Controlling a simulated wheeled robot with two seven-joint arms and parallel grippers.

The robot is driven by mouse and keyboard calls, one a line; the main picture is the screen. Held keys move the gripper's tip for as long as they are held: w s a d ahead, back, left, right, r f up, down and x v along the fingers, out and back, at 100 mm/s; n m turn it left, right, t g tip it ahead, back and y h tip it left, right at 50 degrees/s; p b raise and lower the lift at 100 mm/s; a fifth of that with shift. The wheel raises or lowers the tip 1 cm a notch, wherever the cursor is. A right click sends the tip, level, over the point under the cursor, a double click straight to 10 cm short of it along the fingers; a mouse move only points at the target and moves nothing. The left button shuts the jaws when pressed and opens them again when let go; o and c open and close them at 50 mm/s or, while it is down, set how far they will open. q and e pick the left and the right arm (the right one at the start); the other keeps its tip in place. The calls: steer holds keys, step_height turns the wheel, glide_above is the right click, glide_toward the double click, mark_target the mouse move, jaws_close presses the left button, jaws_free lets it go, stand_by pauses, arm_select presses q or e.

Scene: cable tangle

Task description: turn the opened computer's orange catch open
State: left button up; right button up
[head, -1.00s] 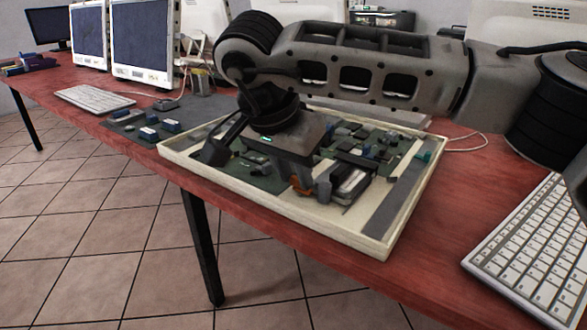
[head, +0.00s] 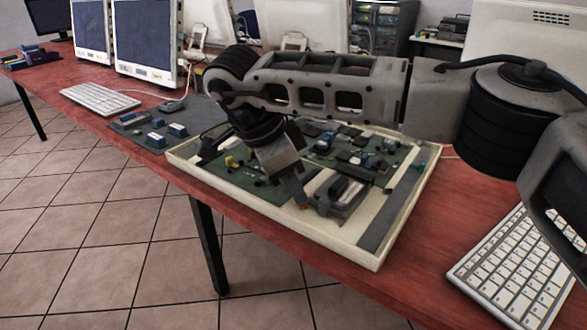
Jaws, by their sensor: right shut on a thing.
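The opened computer (head: 385,240) lies flat on the red table as a shallow cream tray with green circuit boards inside. My right gripper (head: 300,203) is inside it, tilted, with its fingers pointing down near the front wall. It is shut on the orange catch (head: 303,206), of which only a small bit shows at the fingertips; the fingers hide the rest. A grey and dark part (head: 342,193) sits just right of the fingertips. My left gripper is not in view.
A white keyboard (head: 525,265) lies at the right front, another (head: 98,100) at the left. A grey mat (head: 195,112) with small blue parts lies left of the computer. Monitors (head: 147,38) stand behind. Bare red table (head: 440,215) shows right of the tray.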

steer(key=shift+w+r+m+g+p, duration=0.1)
steer(key=shift+r+m+g+p, duration=0.1)
steer(key=shift+m+p, duration=0.25)
steer(key=shift+r+m+g+p, duration=0.1)
steer(key=shift+m+g+p, duration=0.1)
steer(key=shift+m, duration=0.35)
steer(key=shift+f+m+p, duration=0.1)
steer(key=shift+m+p, duration=0.25)
steer(key=shift+m, duration=0.15)
steer(key=m, duration=0.1)
steer(key=m+g+p, duration=0.1)
steer(key=shift+w+m+p, duration=0.2)
steer(key=shift+m+p, duration=0.1)
steer(key=shift+w+m+g+p, duration=0.1)
steer(key=shift+m+g+p, duration=0.55)
steer(key=shift+m, duration=0.55)
steer(key=shift+w+d+f+m+g+y+p, duration=0.1)
steer(key=shift+m+g+y+p, duration=0.25)
steer(key=shift+m, duration=0.75)
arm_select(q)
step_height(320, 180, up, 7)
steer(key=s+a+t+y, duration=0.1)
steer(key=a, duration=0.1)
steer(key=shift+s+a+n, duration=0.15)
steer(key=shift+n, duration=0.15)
arm_select(e)
steer(key=shift+m, duration=0.3)
steer(key=o, duration=1)
steer(key=shift+f, duration=0.1)
